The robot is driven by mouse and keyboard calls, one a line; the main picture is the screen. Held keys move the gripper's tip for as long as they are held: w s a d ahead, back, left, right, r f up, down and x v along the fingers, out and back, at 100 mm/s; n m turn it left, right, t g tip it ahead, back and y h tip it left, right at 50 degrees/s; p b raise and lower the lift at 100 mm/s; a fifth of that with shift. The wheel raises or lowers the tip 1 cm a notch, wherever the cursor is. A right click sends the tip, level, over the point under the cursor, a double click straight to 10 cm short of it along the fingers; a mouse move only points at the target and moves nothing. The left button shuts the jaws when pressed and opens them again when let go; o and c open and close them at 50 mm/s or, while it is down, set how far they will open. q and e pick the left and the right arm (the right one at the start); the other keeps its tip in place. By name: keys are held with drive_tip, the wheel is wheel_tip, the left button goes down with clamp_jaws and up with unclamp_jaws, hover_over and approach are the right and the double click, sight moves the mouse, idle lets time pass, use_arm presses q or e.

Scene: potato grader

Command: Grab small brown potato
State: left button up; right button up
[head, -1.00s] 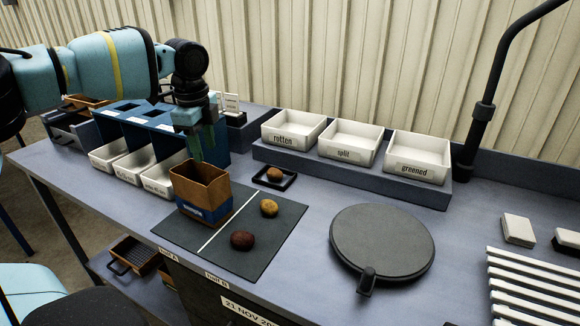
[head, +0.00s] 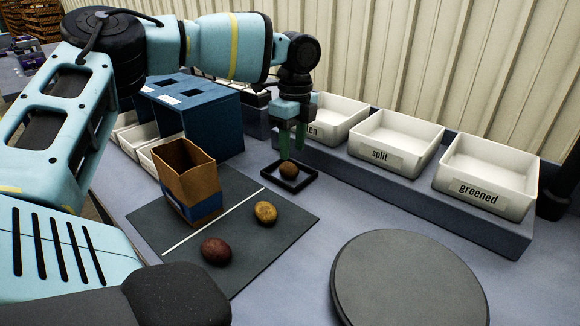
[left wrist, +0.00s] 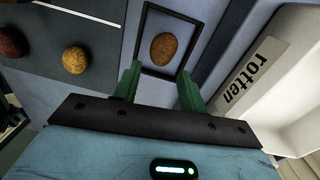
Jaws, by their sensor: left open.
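A small brown potato (head: 289,170) lies in a small black tray (head: 270,177) behind the dark mat. In the left wrist view the potato (left wrist: 163,47) shows inside the black tray (left wrist: 141,22), just ahead of the fingers. My left gripper (head: 292,155) points down over the back of the tray, its green fingers apart and empty. In the left wrist view the gripper's fingertips (left wrist: 156,75) stand on either side below the potato, not around it. My right gripper is not in view.
A yellow potato (head: 265,212) and a reddish potato (head: 216,251) lie on the dark mat (head: 270,248), beside a brown paper bag (head: 190,170). White bins (head: 395,142) labelled split and greened stand behind. A round dark plate (head: 410,280) is at front right.

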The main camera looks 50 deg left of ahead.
sight(289, 164)
use_arm(q)
drive_tip(key=shift+f, duration=0.55)
drive_tip(key=shift+a+f, duration=0.2)
drive_tip(key=shift+f, duration=0.3)
drive_tip(key=f, duration=0.4)
drive_tip(key=shift+s+a, duration=0.1)
drive_tip(key=shift+a, duration=0.25)
drive_tip(key=c, duration=0.6)
drive_tip(key=shift+c, duration=0.2)
drive_tip(key=shift+r, duration=0.1)
wheel_tip(289, 164, up, 10)
drive_tip(key=shift+f, duration=0.1)
